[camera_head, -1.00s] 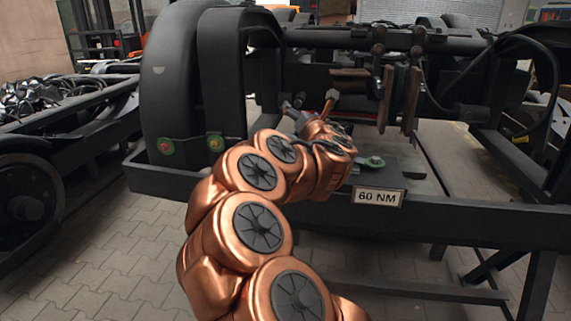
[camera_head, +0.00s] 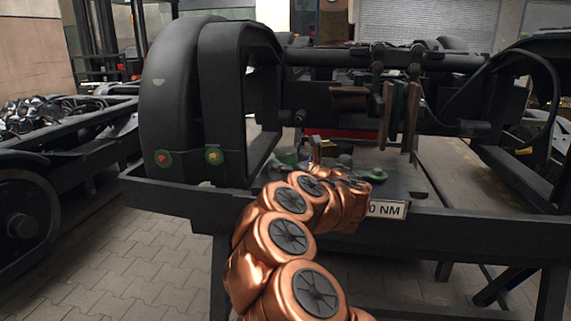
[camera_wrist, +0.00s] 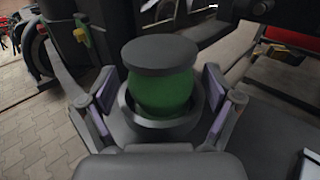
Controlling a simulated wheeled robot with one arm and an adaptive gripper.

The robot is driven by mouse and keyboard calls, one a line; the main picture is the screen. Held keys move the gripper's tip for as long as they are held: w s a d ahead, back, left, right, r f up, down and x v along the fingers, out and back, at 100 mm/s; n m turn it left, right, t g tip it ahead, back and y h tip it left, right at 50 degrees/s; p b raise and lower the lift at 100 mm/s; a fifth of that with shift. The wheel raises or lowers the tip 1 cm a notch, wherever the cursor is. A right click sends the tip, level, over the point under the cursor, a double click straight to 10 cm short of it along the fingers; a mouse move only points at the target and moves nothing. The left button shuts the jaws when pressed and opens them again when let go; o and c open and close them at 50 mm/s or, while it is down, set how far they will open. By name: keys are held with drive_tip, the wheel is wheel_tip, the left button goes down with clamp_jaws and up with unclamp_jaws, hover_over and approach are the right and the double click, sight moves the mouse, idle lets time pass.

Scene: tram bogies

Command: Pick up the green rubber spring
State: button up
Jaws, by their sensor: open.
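The green rubber spring (camera_wrist: 162,92) fills the middle of the wrist view. It is a green body with a flat dark disc on top, seated upright in a dark round cup (camera_wrist: 190,121). My gripper (camera_wrist: 160,100) is open, with one finger on each side of the spring. A gap shows between each finger and the cup, so I hold nothing. In the head view my copper arm hides most of the gripper. Two green parts (camera_head: 287,156) (camera_head: 376,174) show beside the arm on the bench; I cannot tell which is this spring.
A "60 NM" label (camera_head: 388,210) is on the front edge of the bench, partly covered by my arm. The dark bogie frame (camera_head: 168,90) rises behind and left. Upright brown plates (camera_head: 400,115) stand behind my arm. The paved floor (camera_head: 110,240) at the left is clear.

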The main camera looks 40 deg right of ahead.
drive_tip(key=shift+w+d, duration=0.25)
drive_tip(key=shift+w, duration=0.95)
drive_tip(key=shift+w+d, duration=0.2)
drive_tip(key=shift+w, duration=1)
drive_tip(key=c, duration=1.4)
drive_tip(key=shift+r, duration=0.1)
